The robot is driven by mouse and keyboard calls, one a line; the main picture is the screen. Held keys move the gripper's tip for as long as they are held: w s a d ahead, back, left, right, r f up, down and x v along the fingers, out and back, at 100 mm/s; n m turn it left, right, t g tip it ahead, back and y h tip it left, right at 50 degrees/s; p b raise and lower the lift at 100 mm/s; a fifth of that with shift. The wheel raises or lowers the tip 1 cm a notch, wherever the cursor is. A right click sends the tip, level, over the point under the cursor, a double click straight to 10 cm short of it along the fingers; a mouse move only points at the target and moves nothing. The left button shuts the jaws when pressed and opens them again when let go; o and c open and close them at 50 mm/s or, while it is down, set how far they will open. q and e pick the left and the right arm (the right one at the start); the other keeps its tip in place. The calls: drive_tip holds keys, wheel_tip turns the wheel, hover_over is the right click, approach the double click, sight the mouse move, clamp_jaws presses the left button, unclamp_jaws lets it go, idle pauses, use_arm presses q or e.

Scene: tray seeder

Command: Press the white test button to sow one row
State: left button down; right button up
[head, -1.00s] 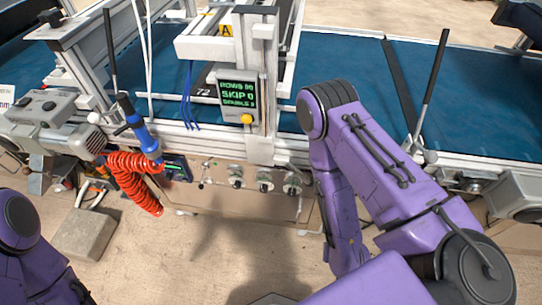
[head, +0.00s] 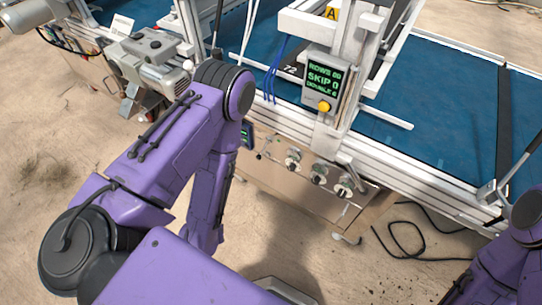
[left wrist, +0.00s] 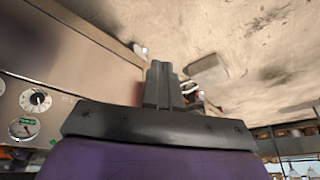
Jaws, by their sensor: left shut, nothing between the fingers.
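I cannot make out a white test button for certain. The seeder's front panel (head: 270,165) carries several round dials or knobs, such as one (head: 318,173) near its middle. In the left wrist view a white-scaled knob (left wrist: 36,99) and a round gauge (left wrist: 23,127) show at the far left. My left gripper (left wrist: 160,72) is shut and empty there, apart from the panel face and to the right of the knob. In the head view my left arm covers part of the machine's front, and its gripper is hidden. My right gripper is out of view.
A display (head: 324,80) with green text and a yellow button (head: 324,106) hangs above the panel. The blue belt (head: 440,95) runs behind it. A black cable (head: 405,238) lies on the floor at the right. A grey motor (head: 155,62) sits at the upper left.

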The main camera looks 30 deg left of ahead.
sight(267, 155)
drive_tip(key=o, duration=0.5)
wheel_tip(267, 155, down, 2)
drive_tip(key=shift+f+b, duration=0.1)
drive_tip(key=shift+b, duration=0.85)
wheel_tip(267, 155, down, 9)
drive_tip(key=b, duration=0.9)
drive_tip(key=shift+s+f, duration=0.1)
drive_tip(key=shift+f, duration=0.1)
use_arm(q)
drive_tip(key=w+d+f+n+t+y+b, duration=0.1)
drive_tip(key=w+f+n+t+b, duration=0.2)
drive_tip(key=w+f+n+b, duration=0.35)
drive_tip(key=w+f+n+t+y+b, duration=0.1)
drive_tip(key=w+f+n+t+b, duration=0.25)
drive_tip(key=w+n, duration=0.55)
drive_tip(key=w+a+r+n+t+y+b, duration=0.2)
drive_tip(key=w+n+y+b, duration=0.3)
drive_tip(key=n+b, duration=0.8)
drive_tip(key=w+n, duration=0.1)
drive_tip(key=w, duration=0.2)
drive_tip(key=shift+w+t, duration=0.35)
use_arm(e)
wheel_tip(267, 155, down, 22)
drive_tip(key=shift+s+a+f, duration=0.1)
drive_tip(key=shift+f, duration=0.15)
use_arm(q)
drive_tip(key=shift+w+a+r+n, duration=0.1)
drive_tip(key=shift+n, duration=0.15)
